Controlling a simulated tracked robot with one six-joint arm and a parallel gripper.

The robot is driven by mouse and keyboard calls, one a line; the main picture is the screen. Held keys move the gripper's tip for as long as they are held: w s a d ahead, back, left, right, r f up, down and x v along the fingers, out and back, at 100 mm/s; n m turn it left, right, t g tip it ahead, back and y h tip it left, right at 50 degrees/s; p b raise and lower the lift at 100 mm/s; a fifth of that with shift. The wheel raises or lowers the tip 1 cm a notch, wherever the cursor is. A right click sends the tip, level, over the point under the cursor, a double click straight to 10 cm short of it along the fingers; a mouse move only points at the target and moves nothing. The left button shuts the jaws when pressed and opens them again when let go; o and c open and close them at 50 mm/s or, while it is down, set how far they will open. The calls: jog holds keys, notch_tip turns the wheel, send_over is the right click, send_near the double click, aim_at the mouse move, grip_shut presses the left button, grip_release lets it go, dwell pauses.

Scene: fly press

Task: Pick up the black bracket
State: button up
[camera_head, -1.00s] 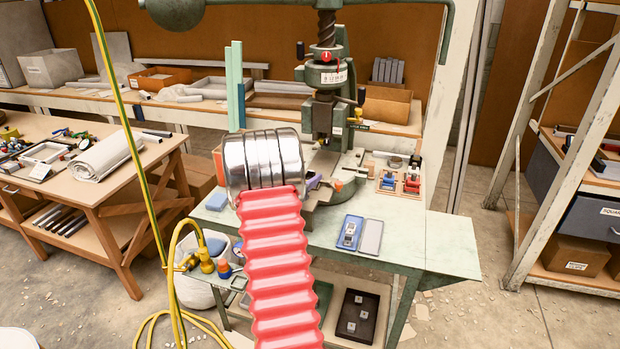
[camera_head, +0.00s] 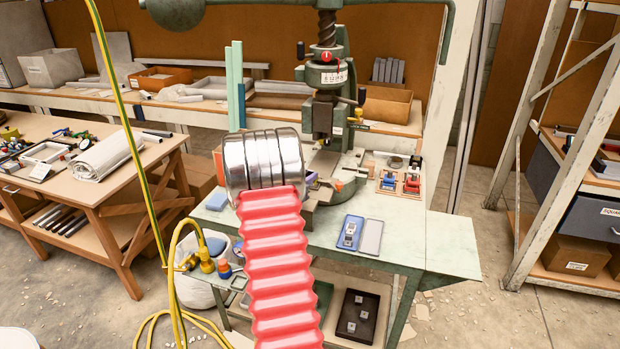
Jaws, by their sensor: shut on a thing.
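My arm's red ribbed sleeve and silver ringed end fill the middle of the view and cover part of the green press bench (camera_head: 400,262). My gripper is hidden behind the silver end, so its jaws do not show. I cannot make out a black bracket in the open; it may be behind my arm.
The fly press (camera_head: 326,75) stands behind my arm. A blue tray (camera_head: 349,232) and a grey pad (camera_head: 372,238) lie on the front of the bench. Red and blue clamps (camera_head: 411,181) sit at right. A yellow hose (camera_head: 177,290) hangs at left.

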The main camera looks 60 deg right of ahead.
grip_shut()
notch_tip(320, 180, up, 10)
dwell(0.5)
dwell(0.4)
